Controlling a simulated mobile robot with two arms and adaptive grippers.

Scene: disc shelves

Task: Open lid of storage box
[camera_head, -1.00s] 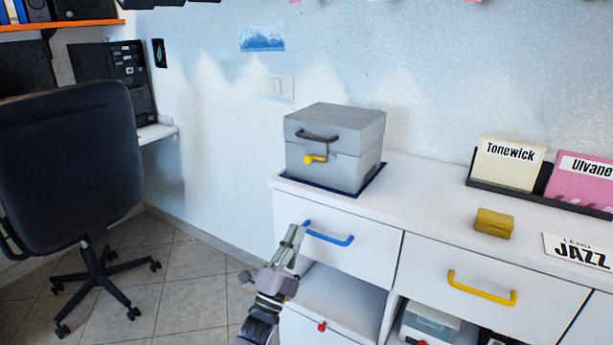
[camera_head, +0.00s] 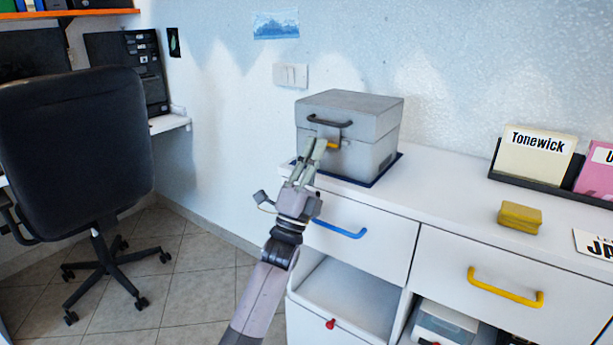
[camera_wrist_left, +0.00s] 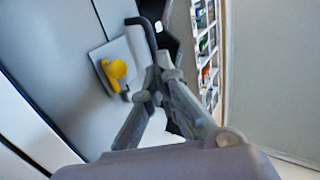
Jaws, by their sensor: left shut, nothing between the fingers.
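The grey storage box (camera_head: 365,155) stands on the white cabinet with its lid (camera_head: 360,106) down. A dark handle (camera_head: 335,124) is on the lid's front, and a yellow latch (camera_head: 333,146) is below it. My left gripper (camera_head: 317,143) is in front of the box, fingertips close to the latch. In the left wrist view the gripper (camera_wrist_left: 155,80) is shut and empty, to the right of the yellow latch knob (camera_wrist_left: 118,68) and near the dark handle (camera_wrist_left: 148,30). I cannot tell whether it touches either. My right gripper is not in view.
The box rests on a dark blue mat (camera_head: 375,183). A yellow block (camera_head: 519,217) and a record holder with a Tonewick card (camera_head: 537,152) are to the right on the cabinet. Drawer handles, blue (camera_head: 340,230) and yellow (camera_head: 505,288), stick out below. A black chair (camera_head: 75,150) stands left.

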